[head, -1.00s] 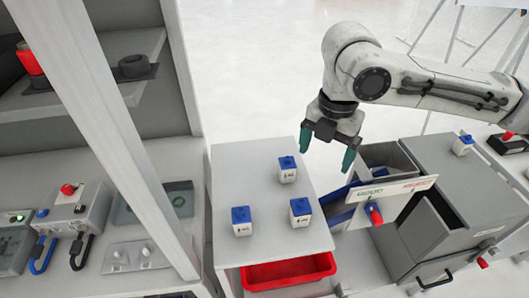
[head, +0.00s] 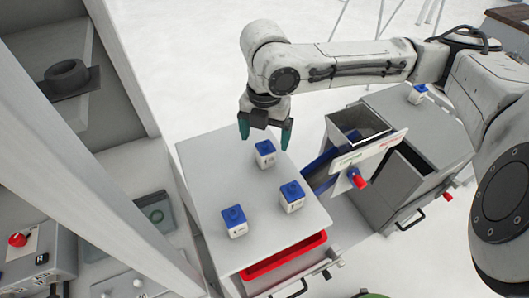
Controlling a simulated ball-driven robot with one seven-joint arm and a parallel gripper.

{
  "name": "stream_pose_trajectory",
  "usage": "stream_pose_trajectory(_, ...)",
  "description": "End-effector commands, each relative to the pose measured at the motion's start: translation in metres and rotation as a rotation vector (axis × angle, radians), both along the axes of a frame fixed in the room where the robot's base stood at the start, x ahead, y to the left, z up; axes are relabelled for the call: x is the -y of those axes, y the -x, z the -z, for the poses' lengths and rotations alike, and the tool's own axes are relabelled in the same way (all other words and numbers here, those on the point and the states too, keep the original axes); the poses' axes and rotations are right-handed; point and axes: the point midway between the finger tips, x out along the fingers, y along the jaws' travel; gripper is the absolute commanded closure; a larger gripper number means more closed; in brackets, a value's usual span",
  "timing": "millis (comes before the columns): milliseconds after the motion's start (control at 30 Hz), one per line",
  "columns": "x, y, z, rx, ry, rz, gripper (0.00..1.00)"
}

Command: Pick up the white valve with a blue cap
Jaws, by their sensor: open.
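Several white valves with blue caps are in the head view. Three stand upright on the grey table top (head: 208,165): a back valve (head: 265,154), a right valve (head: 291,198) and a left valve (head: 234,222). Another white valve with a blue cap (head: 418,94) stands on the grey cabinet at the back right. My gripper (head: 265,135) is open, its two teal fingers apart and pointing down. In the picture it is just above the back valve; I cannot tell the exact height gap. Nothing is between the fingers.
A red bin (head: 284,258) sits under the table's front edge. A grey drawer unit (head: 400,185) with open compartments and a red knob (head: 358,180) stands to the right. A tall shelf post (head: 120,170) rises on the left. The table's left part is clear.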

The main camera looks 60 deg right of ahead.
Motion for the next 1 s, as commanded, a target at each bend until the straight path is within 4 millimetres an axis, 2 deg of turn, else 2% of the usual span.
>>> stream_pose_trajectory(200,-0.003,0.003,0.032,-0.003,-0.001,0.001,0.1)
stream_pose_trajectory(300,-0.003,0.002,0.04,-0.001,-0.002,0.0,0.1)
stream_pose_trajectory(567,-0.003,0.002,0.044,-0.001,-0.001,-0.001,0.1)
stream_pose_trajectory(1000,-0.003,0.002,0.043,-0.001,-0.001,-0.001,0.5)
